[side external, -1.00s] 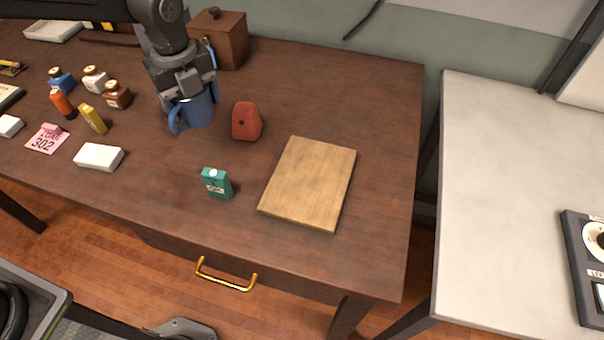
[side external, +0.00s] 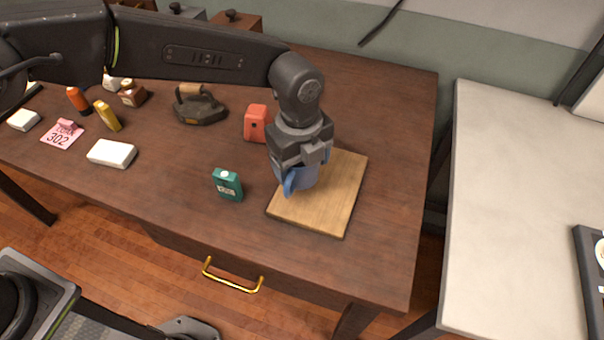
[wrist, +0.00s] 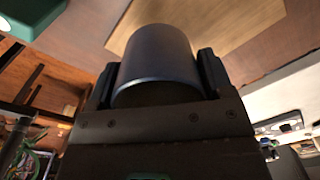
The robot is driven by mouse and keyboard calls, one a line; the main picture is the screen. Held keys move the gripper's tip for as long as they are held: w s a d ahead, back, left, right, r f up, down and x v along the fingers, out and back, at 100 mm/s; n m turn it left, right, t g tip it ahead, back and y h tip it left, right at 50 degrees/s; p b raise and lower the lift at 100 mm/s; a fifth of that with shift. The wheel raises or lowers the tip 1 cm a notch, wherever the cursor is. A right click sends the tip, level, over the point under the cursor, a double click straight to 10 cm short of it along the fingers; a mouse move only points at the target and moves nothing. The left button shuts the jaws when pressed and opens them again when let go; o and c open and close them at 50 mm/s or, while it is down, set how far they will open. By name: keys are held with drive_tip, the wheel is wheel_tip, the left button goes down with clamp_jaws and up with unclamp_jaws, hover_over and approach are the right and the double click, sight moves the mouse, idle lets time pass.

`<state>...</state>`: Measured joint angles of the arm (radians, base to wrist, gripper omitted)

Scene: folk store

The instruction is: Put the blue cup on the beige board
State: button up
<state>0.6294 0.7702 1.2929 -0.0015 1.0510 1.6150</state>
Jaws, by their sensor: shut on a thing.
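The blue cup (side external: 297,178) is held in my gripper (side external: 300,160), over the left part of the beige board (side external: 320,212) in the side view. The cup's handle points toward the front left. I cannot tell whether the cup's bottom touches the board or hangs just above it. In the wrist view the cup (wrist: 158,60) sits between the two fingers of my gripper (wrist: 158,75), and the beige board (wrist: 215,25) shows behind it. My gripper is shut on the cup and partly hides its upper part.
A teal box (side external: 228,185) stands left of the board. A red object (side external: 256,123) stands behind it, near my gripper. A dark iron (side external: 199,108) and a white block (side external: 112,153) are farther left. The table right of the board is clear.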

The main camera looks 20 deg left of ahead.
sight(302, 178)
drive_tip(key=shift+d+f, duration=0.1)
drive_tip(key=shift+f, duration=1.95)
drive_tip(key=shift+f, duration=0.2)
drive_tip(key=o, duration=1)
drive_tip(key=shift+c, duration=0.2)
wheel_tip(302, 178, up, 12)
drive_tip(key=shift+s+r, duration=0.15)
drive_tip(key=shift+r, duration=0.05)
drive_tip(key=shift+a+r, duration=0.1)
drive_tip(key=shift+a, duration=0.1)
